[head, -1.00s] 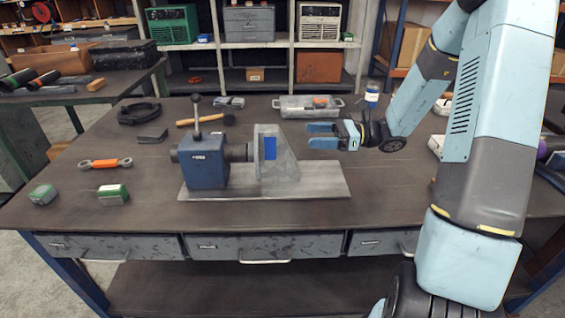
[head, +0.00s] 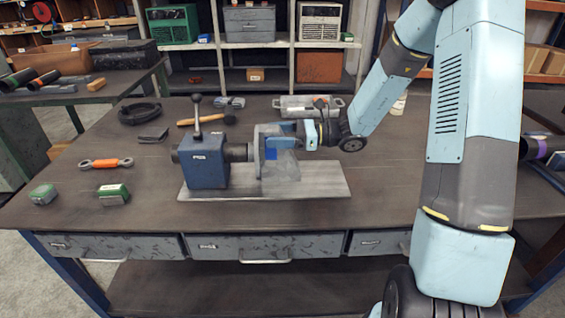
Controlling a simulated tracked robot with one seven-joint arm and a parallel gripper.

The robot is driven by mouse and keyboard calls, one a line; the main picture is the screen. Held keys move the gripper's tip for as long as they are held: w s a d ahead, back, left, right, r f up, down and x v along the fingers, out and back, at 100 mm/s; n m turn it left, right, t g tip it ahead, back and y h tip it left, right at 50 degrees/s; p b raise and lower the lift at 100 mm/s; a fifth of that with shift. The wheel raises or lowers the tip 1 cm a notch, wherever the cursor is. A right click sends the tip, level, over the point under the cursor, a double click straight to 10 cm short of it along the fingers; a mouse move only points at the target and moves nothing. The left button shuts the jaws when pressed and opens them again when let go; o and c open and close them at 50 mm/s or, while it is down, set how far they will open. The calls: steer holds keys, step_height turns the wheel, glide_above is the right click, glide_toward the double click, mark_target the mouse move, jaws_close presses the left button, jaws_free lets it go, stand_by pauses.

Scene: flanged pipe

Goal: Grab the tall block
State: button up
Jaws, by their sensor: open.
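A small upright blue block (head: 270,154) shows at the grey flanged bracket (head: 287,170). It is the only thing here that looks like a tall block, and I cannot tell whether it is fixed to the bracket. The bracket stands on a pale base plate (head: 325,185), to the right of a blue vise-like housing (head: 204,165). My gripper (head: 270,135) reaches in from the right with its light blue fingers open, at the upper part of the block. The fingers hide the block's top. I cannot tell whether they touch it.
A lever with a dark knob (head: 196,99) rises from the housing. A hammer (head: 205,118) and a grey tray (head: 292,105) lie behind. The front right of the bench is clear.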

steer(key=shift+a, duration=0.95)
steer(key=shift+c, duration=0.3)
jaws_close()
